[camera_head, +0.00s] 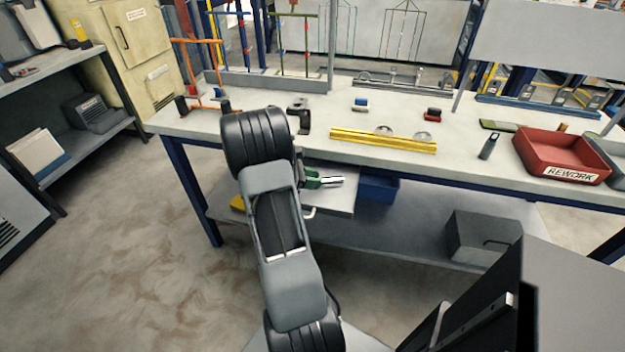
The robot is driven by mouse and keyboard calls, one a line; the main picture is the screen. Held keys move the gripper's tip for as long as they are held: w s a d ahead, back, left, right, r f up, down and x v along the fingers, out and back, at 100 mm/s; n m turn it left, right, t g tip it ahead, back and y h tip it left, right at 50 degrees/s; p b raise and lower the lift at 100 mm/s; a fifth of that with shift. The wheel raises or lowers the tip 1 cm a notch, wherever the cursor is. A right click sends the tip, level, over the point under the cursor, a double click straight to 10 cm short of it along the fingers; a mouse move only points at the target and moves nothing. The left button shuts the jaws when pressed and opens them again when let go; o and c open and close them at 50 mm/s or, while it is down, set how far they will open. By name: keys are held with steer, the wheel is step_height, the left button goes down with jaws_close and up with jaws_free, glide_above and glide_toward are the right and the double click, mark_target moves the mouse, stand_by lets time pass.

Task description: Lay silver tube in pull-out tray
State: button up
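The silver tube (333,181) is a short, bright cylinder over the grey pull-out tray (340,203), which sticks out under the bench's front edge. My gripper (317,179) has green fingers and appears shut on the tube's left end. My arm hides the rest of the gripper and part of the tray. The tube looks close to the tray surface, but I cannot tell whether it touches it. The tray's handle (309,213) shows at its front.
A blue bin (379,188) hangs under the bench just right of the tray. On the bench (262,92) are a yellow bar (383,141), a red REWORK bin (562,157) and small fixtures. A grey box (483,238) sits on the lower shelf.

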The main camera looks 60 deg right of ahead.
steer(key=shift+r, duration=0.15)
steer(key=v, duration=1.1)
steer(key=shift+w+a+r, duration=0.15)
steer(key=shift+w, duration=0.1)
steer(key=shift+w+a+r, duration=0.1)
steer(key=shift+a+r, duration=0.05)
steer(key=shift+a, duration=0.1)
steer(key=s+a+r+m+t+y, duration=0.2)
steer(key=a+m+t+y, duration=0.2)
steer(key=a, duration=1.1)
steer(key=s+a+r+m+t+y, duration=0.2)
steer(key=a+t, duration=0.7)
steer(key=a, duration=0.6)
steer(key=s+m+y, duration=0.1)
steer(key=m+y, duration=0.1)
steer(key=y, duration=0.1)
steer(key=shift+a, duration=0.35)
steer(key=shift+s+r+p, duration=0.1)
steer(key=shift+r+p, duration=0.05)
steer(key=shift+p, duration=0.2)
step_height(320, 180, up, 10)
steer(key=t+p, duration=0.1)
steer(key=p, duration=0.7)
steer(key=shift+a+f, duration=0.15)
steer(key=shift+f, duration=0.1)
